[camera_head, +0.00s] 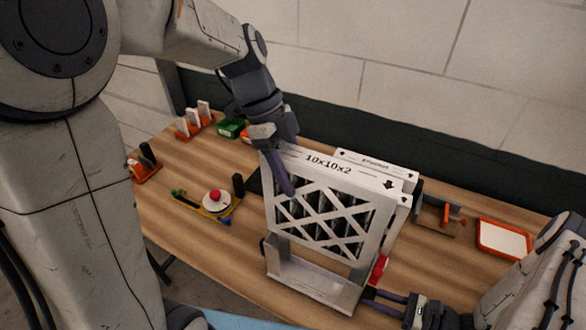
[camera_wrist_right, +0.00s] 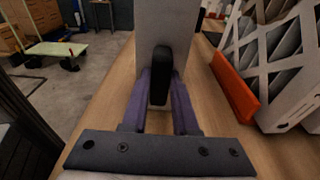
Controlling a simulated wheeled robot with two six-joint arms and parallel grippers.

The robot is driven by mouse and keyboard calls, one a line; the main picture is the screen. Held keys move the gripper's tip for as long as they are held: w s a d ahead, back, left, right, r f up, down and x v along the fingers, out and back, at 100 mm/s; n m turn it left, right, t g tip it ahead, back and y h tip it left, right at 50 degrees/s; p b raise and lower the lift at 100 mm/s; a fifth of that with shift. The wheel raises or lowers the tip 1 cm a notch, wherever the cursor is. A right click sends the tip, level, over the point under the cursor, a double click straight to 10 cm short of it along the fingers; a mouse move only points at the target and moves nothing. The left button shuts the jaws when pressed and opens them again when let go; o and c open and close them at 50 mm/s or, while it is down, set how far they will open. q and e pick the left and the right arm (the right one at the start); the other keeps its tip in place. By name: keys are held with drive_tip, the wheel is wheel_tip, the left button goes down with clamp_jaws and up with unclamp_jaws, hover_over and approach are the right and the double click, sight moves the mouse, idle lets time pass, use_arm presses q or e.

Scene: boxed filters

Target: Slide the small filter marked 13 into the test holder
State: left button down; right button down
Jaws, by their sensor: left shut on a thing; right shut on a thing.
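A white filter (camera_head: 322,165) with a lattice front is printed "10x10x2" and has a black arrow; no 13 is legible. My left gripper (camera_head: 284,178) is shut on its upper left edge. The filter stands upright over a light grey frame, the test holder (camera_head: 312,287). Its lower edge is at the frame, with an open gap below; I cannot tell how deep it sits. My right gripper (camera_head: 370,298) is shut on a black handle (camera_wrist_right: 160,75) on the holder's grey side panel (camera_wrist_right: 165,25), clearest in the right wrist view.
White boxed filters (camera_head: 375,165) stand close behind. A red piece (camera_head: 378,268) is beside the holder. An orange tray (camera_head: 503,240) lies right. A red-button device (camera_head: 213,200), a green box (camera_head: 231,128) and an orange rack (camera_head: 193,120) are left. Table between is clear.

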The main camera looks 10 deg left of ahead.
sight(293, 224)
use_arm(q)
drive_tip(key=shift+f, duration=2.1)
drive_tip(key=shift+f, duration=1.9)
drive_tip(key=shift+f, duration=2.1)
drive_tip(key=shift+f, duration=1.9)
